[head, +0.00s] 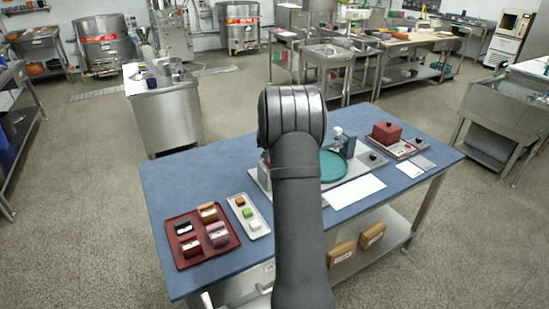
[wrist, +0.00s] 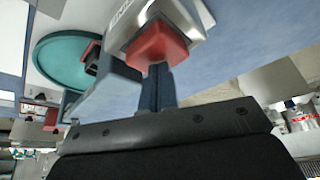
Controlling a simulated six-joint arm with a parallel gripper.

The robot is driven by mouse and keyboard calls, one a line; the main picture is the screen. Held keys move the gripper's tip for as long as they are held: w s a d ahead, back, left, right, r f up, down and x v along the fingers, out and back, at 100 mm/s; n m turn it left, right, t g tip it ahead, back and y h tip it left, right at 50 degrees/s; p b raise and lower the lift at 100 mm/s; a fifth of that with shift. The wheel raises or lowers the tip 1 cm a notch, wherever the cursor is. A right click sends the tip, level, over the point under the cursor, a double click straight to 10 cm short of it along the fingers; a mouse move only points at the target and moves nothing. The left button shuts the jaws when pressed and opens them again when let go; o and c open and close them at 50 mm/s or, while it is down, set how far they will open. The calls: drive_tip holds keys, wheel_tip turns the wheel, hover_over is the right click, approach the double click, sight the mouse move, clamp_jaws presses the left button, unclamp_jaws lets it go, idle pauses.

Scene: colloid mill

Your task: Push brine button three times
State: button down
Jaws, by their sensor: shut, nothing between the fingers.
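In the wrist view my gripper (wrist: 159,82) is shut, with its two dark fingers together. The fingertips are at a red block-like part (wrist: 158,47) on a silver metal housing (wrist: 172,20). They overlap its lower edge in the picture; I cannot tell whether they touch it. In the head view my arm hides the gripper and the middle of the blue table (head: 175,180). A teal round dish (head: 333,166) shows just right of the arm and in the wrist view (wrist: 60,50).
A dark red tray (head: 180,258) with several small blocks and a pale tray (head: 262,232) lie on the left of the table. A red box (head: 386,131) stands at the right. A white sheet (head: 354,192) lies near the front edge.

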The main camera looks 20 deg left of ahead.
drive_tip(key=shift+f, duration=1.05)
drive_tip(key=shift+r, duration=3.85)
drive_tip(key=shift+f, duration=2.1)
